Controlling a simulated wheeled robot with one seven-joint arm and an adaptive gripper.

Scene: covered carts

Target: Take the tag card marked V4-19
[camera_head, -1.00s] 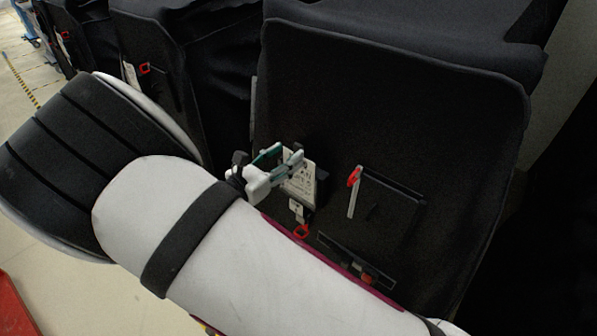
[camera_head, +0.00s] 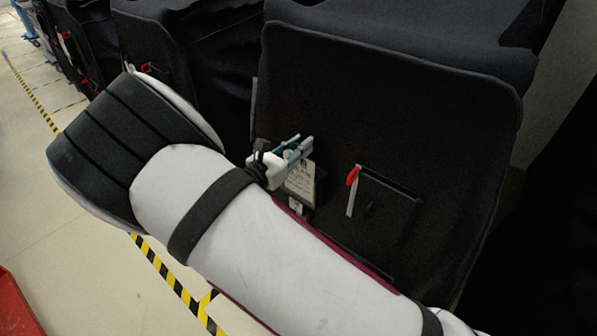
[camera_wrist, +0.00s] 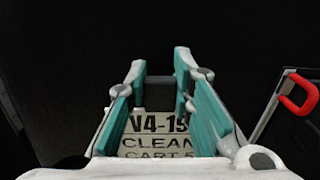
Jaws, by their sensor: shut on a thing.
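The tag card (camera_wrist: 155,140) in the wrist view is pale with dark print reading "V4-19", partly covered at its end, above "CLEAN" and "CART 5". In the head view the card (camera_head: 301,180) hangs at the lower left of the nearest cart's black cover, with a dark holder edge beside it. My gripper (camera_head: 303,147) is at the card's top end. In the wrist view its teal fingers (camera_wrist: 161,92) are closed on the card's dark top part. I cannot tell whether the card is clear of its holder.
The nearest black cart cover (camera_head: 390,110) fills the middle. A dark pocket (camera_head: 388,208) with a red-topped pale strip (camera_head: 352,190) is right of the card; a red hook (camera_wrist: 297,95) shows in the wrist view. More covered carts (camera_head: 220,65) stand left. Floor (camera_head: 60,215) is open.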

